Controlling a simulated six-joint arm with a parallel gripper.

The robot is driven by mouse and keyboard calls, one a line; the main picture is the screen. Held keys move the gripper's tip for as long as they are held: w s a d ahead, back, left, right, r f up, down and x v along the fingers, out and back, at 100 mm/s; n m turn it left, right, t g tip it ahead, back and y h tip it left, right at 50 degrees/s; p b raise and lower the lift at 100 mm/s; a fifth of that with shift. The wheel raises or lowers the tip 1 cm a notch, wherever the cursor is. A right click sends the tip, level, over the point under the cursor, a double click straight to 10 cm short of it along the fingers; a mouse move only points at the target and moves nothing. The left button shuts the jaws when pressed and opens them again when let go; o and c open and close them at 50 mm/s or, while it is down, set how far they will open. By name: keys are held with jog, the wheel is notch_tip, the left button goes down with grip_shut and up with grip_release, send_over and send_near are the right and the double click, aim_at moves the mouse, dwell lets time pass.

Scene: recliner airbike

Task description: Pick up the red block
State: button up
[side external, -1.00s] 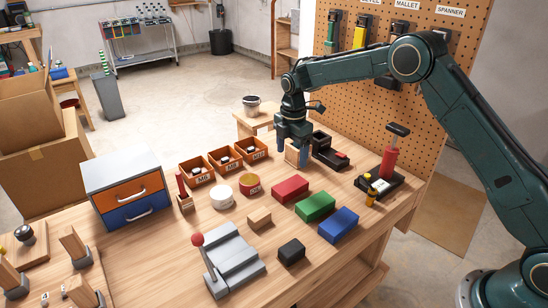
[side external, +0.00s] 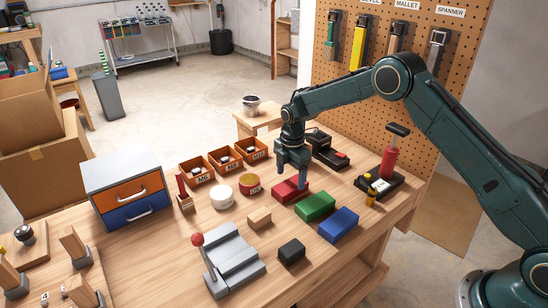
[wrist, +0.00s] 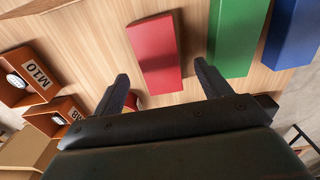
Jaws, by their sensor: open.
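The red block (side external: 287,191) lies flat on the wooden workbench, to the left of the green block (side external: 315,206). My gripper (side external: 291,183) is at the far end of the red block in the side view and overlaps it there. In the wrist view, the fingers of my gripper (wrist: 162,88) are open and spread to either side of the red block (wrist: 156,50). Nothing is between the fingertips except the near end of the block below. Whether the fingers reach down beside the block is not clear.
A black block (side external: 291,252), a wooden block (side external: 259,219), a white round container (side external: 222,196) and orange bins (side external: 196,172) stand nearby.

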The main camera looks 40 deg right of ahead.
aim_at(290, 185)
jog(key=shift+f, duration=2.3)
jog(key=shift+c, duration=0.5)
jog(key=c, duration=1)
